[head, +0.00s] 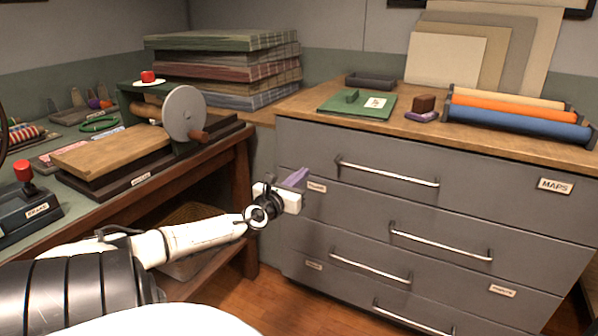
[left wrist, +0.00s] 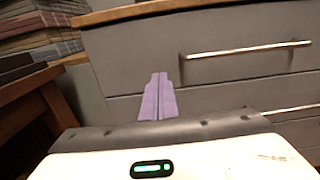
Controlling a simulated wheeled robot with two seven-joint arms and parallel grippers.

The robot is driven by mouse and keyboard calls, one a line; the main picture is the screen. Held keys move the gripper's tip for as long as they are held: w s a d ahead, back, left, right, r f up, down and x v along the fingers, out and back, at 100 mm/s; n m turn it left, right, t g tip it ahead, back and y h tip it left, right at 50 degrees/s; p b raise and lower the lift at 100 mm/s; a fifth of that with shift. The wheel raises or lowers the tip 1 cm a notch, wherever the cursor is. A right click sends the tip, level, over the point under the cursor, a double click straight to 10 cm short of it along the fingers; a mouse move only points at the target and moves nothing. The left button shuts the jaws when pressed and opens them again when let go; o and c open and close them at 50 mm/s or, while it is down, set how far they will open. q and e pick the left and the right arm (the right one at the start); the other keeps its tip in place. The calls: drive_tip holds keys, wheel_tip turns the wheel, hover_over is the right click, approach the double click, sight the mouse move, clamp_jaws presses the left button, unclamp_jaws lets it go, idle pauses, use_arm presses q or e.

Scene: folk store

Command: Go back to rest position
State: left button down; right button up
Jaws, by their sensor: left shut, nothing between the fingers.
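My left gripper (head: 295,178) reaches in from the left in the head view, in front of the grey drawer cabinet (head: 375,215). Its purple fingers are shut with nothing between them. They also show in the left wrist view (left wrist: 158,97), pointing toward the cabinet front (left wrist: 210,65). I cannot tell whether the fingertips touch the drawer front. The drawers look closed, with metal bar handles (head: 388,172). My right gripper is in neither view.
A wooden workbench (head: 240,150) with a grinding wheel (head: 184,112) stands at the left. Rolled maps (head: 520,118), a green board (head: 340,108) and a brown block (head: 424,103) lie on the cabinet top. Some floor (head: 270,295) shows free below the arm.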

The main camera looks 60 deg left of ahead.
use_arm(q)
drive_tip(key=shift+s+d, duration=0.2)
drive_tip(key=shift+s, duration=0.15)
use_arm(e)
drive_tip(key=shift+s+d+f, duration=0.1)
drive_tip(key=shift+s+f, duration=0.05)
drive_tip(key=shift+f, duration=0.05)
